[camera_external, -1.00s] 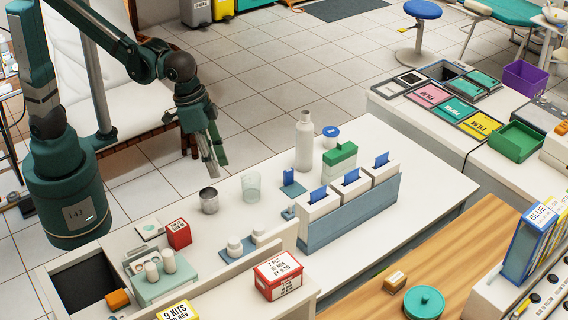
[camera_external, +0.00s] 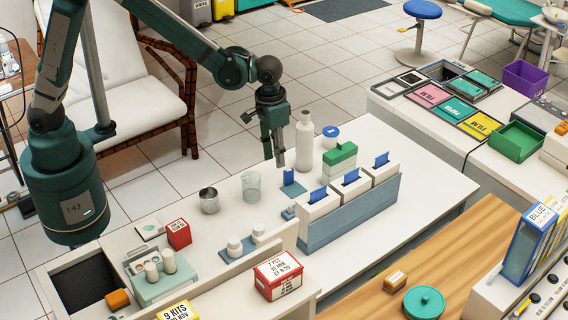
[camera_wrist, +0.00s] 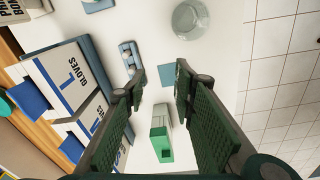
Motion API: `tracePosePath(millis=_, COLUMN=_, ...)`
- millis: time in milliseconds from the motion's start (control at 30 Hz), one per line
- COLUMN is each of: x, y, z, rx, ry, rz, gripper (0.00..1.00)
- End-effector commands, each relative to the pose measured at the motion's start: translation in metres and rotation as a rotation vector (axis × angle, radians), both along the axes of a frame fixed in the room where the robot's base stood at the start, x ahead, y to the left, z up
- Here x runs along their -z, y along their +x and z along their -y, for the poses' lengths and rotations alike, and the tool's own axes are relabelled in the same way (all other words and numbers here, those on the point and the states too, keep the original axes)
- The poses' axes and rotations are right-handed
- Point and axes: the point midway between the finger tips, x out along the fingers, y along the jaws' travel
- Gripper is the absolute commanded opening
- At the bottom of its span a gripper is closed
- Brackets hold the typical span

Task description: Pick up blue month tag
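A small blue tag (camera_external: 289,177) stands on a flat blue-grey base (camera_external: 294,190) on the white counter, between the clear glass and the white box with a green top. No writing on it is readable. In the wrist view a blue piece (camera_wrist: 168,76), seemingly this tag and its base, lies between and beyond my fingertips. My gripper (camera_external: 280,162) points down just above and slightly left of the tag. In the wrist view my gripper (camera_wrist: 160,82) has its two green fingers well apart, with nothing held.
A white bottle (camera_external: 304,142) and the green-topped box (camera_external: 340,158) stand close on the right. Glove boxes with blue tabs (camera_external: 351,177) sit in front right. A clear glass (camera_external: 251,186) and a metal cup (camera_external: 209,200) stand left. A small blue peg holder (camera_external: 290,213) is nearer.

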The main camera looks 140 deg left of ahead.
Motion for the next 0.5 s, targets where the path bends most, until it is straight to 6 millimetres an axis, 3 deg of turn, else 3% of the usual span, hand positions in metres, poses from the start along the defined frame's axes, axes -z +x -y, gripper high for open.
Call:
tracePosePath(millis=200, x=0.03, y=-0.022, z=-0.049, rx=-0.098, ry=-0.031, rz=-0.025, gripper=0.27)
tracePosePath(millis=500, x=0.054, y=-0.041, z=-0.082, rx=-0.171, ry=-0.055, rz=-0.043, gripper=0.27)
